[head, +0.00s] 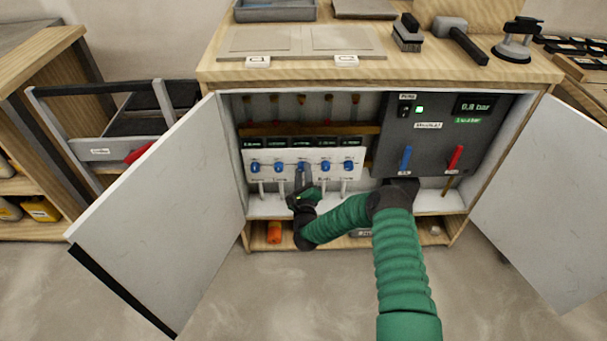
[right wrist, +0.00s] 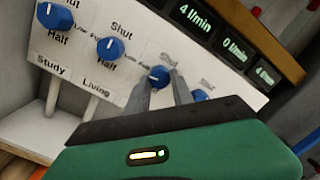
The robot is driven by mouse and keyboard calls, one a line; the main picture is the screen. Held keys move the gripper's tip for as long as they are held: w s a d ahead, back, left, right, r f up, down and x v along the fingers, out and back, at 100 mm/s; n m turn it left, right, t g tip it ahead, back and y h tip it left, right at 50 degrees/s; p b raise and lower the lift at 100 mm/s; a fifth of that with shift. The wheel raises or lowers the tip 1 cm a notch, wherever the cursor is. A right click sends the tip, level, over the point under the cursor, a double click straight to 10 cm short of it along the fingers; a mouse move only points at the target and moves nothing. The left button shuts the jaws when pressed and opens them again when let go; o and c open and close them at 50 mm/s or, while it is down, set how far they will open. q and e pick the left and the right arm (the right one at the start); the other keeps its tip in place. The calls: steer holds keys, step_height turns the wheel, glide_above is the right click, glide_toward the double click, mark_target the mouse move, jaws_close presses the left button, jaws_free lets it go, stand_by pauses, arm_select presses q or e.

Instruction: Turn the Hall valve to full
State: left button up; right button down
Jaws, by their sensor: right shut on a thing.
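A white valve panel (head: 265,156) in the open cabinet holds a row of blue knobs with small displays above. My right gripper (head: 301,178) reaches the middle knob (head: 302,165). In the right wrist view its two fingers (right wrist: 160,88) are shut on that knob (right wrist: 158,77), one on each side. The name label under this knob is hidden by the gripper, and its pointer is too small to read. To its left are the Living knob (right wrist: 110,47) and Study knob (right wrist: 55,15); another knob (right wrist: 199,95) sits close on its right. My left gripper is not in view.
A grey panel (head: 432,140) with a 0.8 bar display, a green light, a blue lever (head: 406,158) and a red lever (head: 455,157) stands right of the valves. Open doors (head: 165,210) (head: 545,195) flank the cabinet. Tools lie on the worktop.

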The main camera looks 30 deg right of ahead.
steer(key=shift+a+f+m, duration=0.2)
steer(key=shift+a+m, duration=0.05)
steer(key=shift+m, duration=0.85)
steer(key=c, duration=1.2)
jaws_free()
steer(key=shift+w, duration=0.1)
steer(key=shift+o, duration=0.5)
steer(key=shift+d, duration=0.1)
steer(key=shift+r, duration=0.1)
